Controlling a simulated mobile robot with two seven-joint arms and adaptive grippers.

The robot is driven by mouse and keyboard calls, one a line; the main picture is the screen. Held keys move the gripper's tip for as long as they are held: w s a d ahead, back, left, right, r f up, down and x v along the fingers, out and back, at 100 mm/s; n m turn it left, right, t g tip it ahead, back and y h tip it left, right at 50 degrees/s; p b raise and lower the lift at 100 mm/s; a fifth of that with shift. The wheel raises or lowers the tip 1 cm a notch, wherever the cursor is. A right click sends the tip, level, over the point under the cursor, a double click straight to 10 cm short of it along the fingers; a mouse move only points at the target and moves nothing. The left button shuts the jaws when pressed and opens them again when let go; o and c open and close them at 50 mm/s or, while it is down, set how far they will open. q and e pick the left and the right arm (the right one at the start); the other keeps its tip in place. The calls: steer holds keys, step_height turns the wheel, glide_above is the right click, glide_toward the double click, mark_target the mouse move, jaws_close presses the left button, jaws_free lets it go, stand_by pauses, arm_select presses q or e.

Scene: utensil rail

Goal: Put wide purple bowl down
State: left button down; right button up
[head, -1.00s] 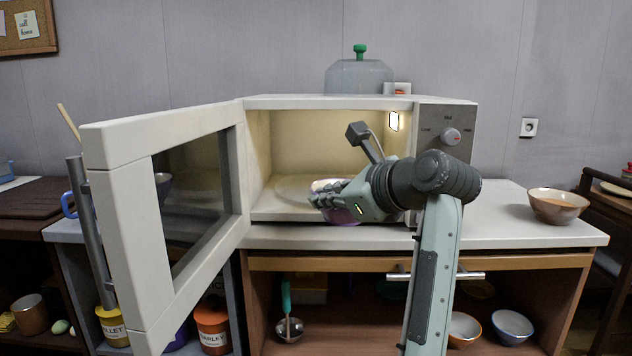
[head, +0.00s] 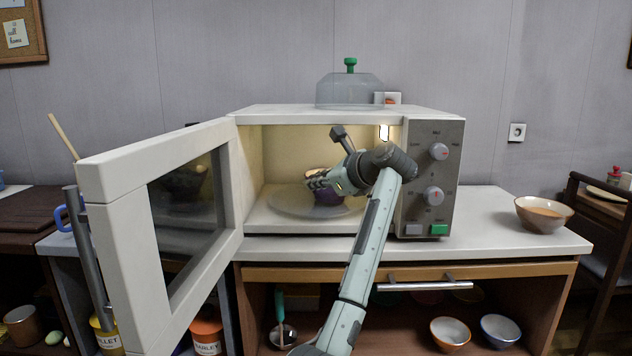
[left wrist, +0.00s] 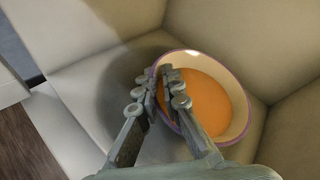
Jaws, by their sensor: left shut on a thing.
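The wide purple bowl (head: 327,198) is inside the open microwave (head: 345,114), over the glass turntable (head: 283,207). In the left wrist view the bowl (left wrist: 212,110) has a purple rim and orange contents, and looks about level. My left gripper (head: 314,181) reaches in through the microwave's front and is shut on the bowl's rim; in the left wrist view its fingers (left wrist: 160,88) straddle the near-left rim. The arm and gripper hide part of the bowl. I cannot tell whether its base touches the turntable. My right gripper is not in view.
The microwave door (head: 120,230) stands wide open at the left. The control panel (head: 432,180) is right of the opening. A clear cover with a green knob (head: 350,90) sits on top. A brown bowl (head: 544,214) stands on the counter at the right, with bare counter beside it.

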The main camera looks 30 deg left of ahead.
arm_select(q)
steer(key=shift+s+d+f, duration=0.1)
steer(key=shift+f, duration=0.05)
steer(key=c, duration=1.6)
jaws_free()
steer(key=shift+f, duration=0.1)
steer(key=shift+c, duration=0.2)
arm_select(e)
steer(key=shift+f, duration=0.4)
arm_select(q)
steer(key=shift+d, duration=0.1)
steer(key=shift+s+d, duration=0.1)
steer(key=shift+d, duration=0.1)
steer(key=b+v, duration=0.2)
steer(key=v, duration=0.9)
steer(key=shift+r, duration=0.3)
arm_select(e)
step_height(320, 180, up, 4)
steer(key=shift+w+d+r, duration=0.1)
arm_select(q)
steer(key=shift+s+d, duration=0.1)
steer(key=shift+d, duration=0.05)
